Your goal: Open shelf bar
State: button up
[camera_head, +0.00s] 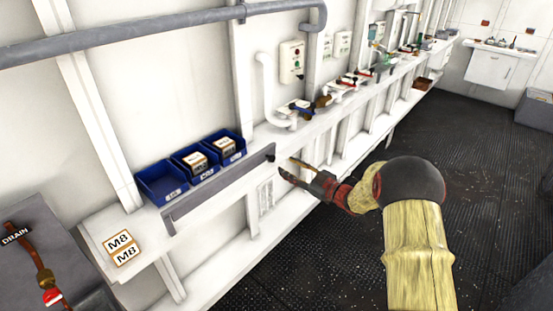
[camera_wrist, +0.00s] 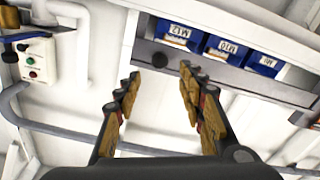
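The shelf bar (camera_head: 220,186) is a grey rail across the front of the shelf with the blue bins, with a dark knob at its right end. The bar also shows in the wrist view (camera_wrist: 255,83), upside down, running right from its round end near my fingertips. My gripper (camera_head: 289,168) is just right of the bar's right end in the head view. In the wrist view my gripper (camera_wrist: 160,74) is open, its two tan-padded fingers apart with nothing between them. The bar's end lies just beyond the fingertips; I cannot tell whether they touch.
M8 cards (camera_head: 122,248) lie at the shelf's left end. A switch box (camera_head: 291,62), pipes and valves line the wall beyond. The dark deck floor (camera_head: 480,190) at right is open.

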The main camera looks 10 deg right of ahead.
aim_at(274, 159)
jog(key=b+x, duration=0.1)
jog(key=x, duration=0.6)
jog(key=shift+w+a+f, duration=0.1)
jog(key=shift+w+a, duration=0.05)
jog(key=shift+w, duration=0.05)
jog(key=shift+c, duration=0.2)
grip_shut()
dwell(0.6)
